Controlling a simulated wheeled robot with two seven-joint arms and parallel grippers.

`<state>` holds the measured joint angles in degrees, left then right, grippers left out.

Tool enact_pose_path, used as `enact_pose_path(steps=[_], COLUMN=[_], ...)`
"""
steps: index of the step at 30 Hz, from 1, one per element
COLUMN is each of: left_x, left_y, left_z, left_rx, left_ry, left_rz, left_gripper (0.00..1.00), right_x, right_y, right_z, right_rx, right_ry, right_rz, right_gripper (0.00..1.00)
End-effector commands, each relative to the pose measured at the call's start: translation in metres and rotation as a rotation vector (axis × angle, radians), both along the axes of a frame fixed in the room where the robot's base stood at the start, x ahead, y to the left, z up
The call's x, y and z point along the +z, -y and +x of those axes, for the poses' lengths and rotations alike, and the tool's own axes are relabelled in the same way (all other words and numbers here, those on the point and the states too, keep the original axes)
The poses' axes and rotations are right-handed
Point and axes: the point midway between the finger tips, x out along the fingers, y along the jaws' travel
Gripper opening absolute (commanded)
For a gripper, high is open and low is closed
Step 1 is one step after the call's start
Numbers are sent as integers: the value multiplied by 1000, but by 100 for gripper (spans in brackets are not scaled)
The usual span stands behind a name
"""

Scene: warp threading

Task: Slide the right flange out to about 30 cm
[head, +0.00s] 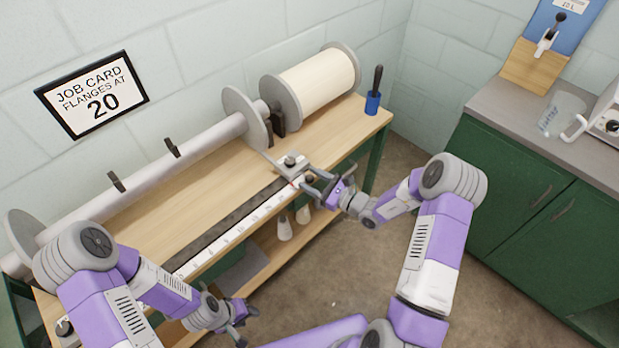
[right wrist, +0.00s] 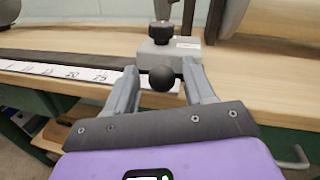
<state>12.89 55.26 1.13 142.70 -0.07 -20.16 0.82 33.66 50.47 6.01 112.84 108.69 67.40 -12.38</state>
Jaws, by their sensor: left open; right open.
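The right flange (head: 247,118) is a grey disc on the long beam (head: 200,140). Its grey carriage block (head: 291,163) stands at the right end of the slotted rail, with a black knob on top. In the right wrist view the block (right wrist: 170,52) has a black ball handle (right wrist: 162,78) at its front. My right gripper (head: 318,183) is open, its fingers on either side of the ball handle; contact cannot be told. The white scale (head: 235,232) runs along the rail; the block sits just past the 25 mark in the wrist view. My left gripper (head: 238,322) is open and empty, off the bench's front.
The left flange (head: 22,238) is at the beam's far left. A job card (head: 92,94) reads "flanges at 20". A cream roll (head: 320,82) and a blue cup (head: 373,103) stand at the right. Cones (head: 285,228) sit on a lower shelf.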

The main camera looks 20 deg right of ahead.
Motion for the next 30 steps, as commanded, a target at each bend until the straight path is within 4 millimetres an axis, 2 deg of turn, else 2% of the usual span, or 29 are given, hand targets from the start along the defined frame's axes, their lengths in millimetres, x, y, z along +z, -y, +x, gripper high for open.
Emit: enact_pose_path(steps=[6,12,30], left_x=[9,12,12], left_y=[0,0,0], left_z=[0,0,0], left_rx=[0,0,0], left_ry=[0,0,0], left_rz=[0,0,0], left_gripper=[43,43,43], right_x=[2,1,0], right_y=[25,38,39], right_z=[-30,-47,-51], right_rx=[-5,-3,3], right_ry=[-1,0,-1], right_rz=[-2,-1,-2], right_gripper=[54,54,54])
